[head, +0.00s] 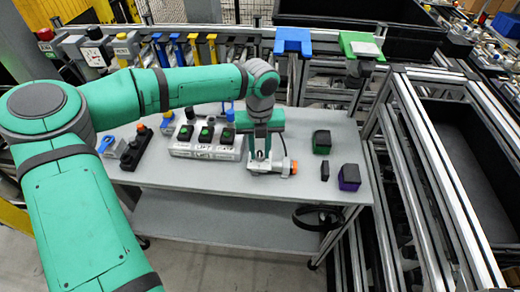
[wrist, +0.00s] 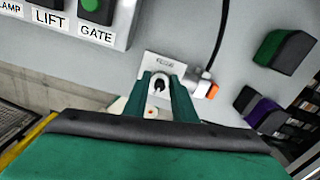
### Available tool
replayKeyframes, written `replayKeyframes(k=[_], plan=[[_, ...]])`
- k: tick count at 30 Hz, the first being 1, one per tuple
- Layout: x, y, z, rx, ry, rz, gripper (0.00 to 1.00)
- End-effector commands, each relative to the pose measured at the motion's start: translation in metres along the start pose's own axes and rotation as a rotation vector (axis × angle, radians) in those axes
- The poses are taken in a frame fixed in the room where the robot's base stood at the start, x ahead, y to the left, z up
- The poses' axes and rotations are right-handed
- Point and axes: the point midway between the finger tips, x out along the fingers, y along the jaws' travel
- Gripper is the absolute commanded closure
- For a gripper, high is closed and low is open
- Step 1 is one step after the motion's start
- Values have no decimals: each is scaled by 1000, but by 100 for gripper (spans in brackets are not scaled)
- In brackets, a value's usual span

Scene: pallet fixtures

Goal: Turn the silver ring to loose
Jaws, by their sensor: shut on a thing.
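The silver ring (wrist: 159,80) shows in the wrist view as a pale round piece with a dark centre, on a light plate (wrist: 152,62) with small lettering too blurred to read. My gripper (wrist: 160,85) has its two green fingers on either side of the ring and is shut on it. In the head view my gripper (head: 261,152) points down at the grey fixture (head: 258,168) on the table, and its fingers hide most of the ring there. An orange-ended fitting (wrist: 212,91) with a dark cable sits to the right of the ring.
A switch box (head: 205,150) with green buttons stands close on the left; its labels read LIFT and GATE in the wrist view. A green-and-black block (head: 322,142) and a purple-and-black block (head: 349,177) lie to the right. The grey table (head: 210,180) is clear in front.

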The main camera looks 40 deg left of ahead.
Motion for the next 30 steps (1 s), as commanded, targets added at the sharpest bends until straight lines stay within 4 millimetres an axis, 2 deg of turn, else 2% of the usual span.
replayKeyframes(k=[9, 23, 24, 25, 26, 30], plan=[[-1, 1, 1, -89, -4, 1, 98], [-1, 1, 2, -101, -4, 0, 98], [-1, 1, 2, -101, -4, 0, 69], [-1, 1, 1, -101, -4, 0, 62], [-1, 1, 1, -101, -3, 0, 57], [0, 1, 1, -100, -2, 0, 57]])
